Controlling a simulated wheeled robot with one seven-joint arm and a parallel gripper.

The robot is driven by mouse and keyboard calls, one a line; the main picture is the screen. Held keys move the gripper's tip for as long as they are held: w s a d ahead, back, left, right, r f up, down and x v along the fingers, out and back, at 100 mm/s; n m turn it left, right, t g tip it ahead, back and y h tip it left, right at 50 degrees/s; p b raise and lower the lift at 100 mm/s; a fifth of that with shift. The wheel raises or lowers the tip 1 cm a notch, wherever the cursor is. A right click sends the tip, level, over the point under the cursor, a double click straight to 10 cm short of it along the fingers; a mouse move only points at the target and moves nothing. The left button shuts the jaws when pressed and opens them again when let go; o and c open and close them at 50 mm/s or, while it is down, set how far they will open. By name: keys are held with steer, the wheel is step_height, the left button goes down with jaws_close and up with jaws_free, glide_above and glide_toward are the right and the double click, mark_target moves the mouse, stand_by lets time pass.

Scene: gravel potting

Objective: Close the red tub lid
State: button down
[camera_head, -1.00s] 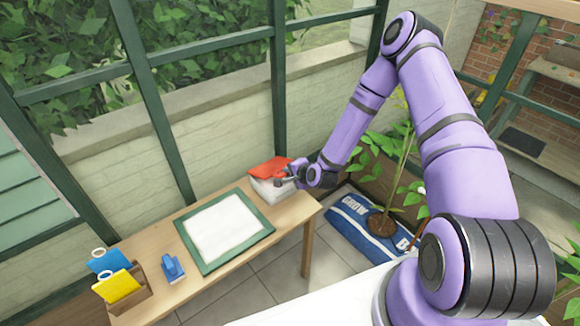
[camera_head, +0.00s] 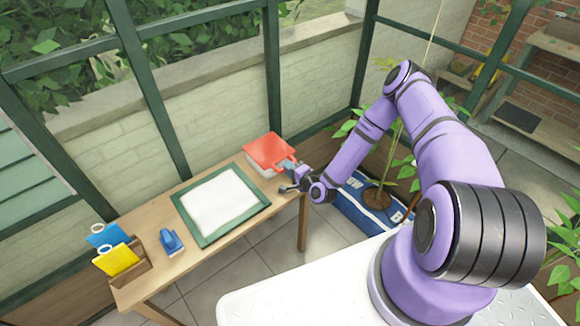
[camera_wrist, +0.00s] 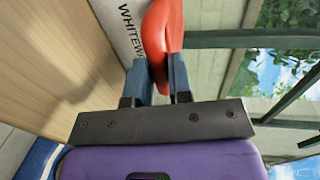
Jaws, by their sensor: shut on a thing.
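The red tub lid (camera_head: 270,150) lies over the white tub (camera_head: 256,169) at the far right end of the wooden table. In the wrist view the lid (camera_wrist: 163,28) fills the space between the fingers, beside the tub's lettered white wall (camera_wrist: 124,22). My gripper (camera_head: 289,169) is at the lid's near right edge. In the wrist view my gripper (camera_wrist: 158,64) is shut on that edge, one finger on each side. I cannot tell whether the lid sits fully down on the tub's rim. The tub's inside is hidden.
A green-framed tray (camera_head: 205,240) with a white surface fills the table's middle. A blue object (camera_head: 171,242) and a wooden holder (camera_head: 135,278) with blue and yellow cards are at the left.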

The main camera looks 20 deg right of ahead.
steer(key=shift+s+d+f, duration=0.1)
steer(key=shift+s+f, duration=0.1)
steer(key=shift+f, duration=0.35)
steer(key=c, duration=1)
jaws_free()
steer(key=shift+w, duration=0.1)
steer(key=shift+c, duration=0.2)
steer(key=shift+r, duration=0.15)
steer(key=v, duration=1)
steer(key=shift+s, duration=0.3)
steer(key=shift+d, duration=0.1)
steer(key=shift+w+r, duration=0.1)
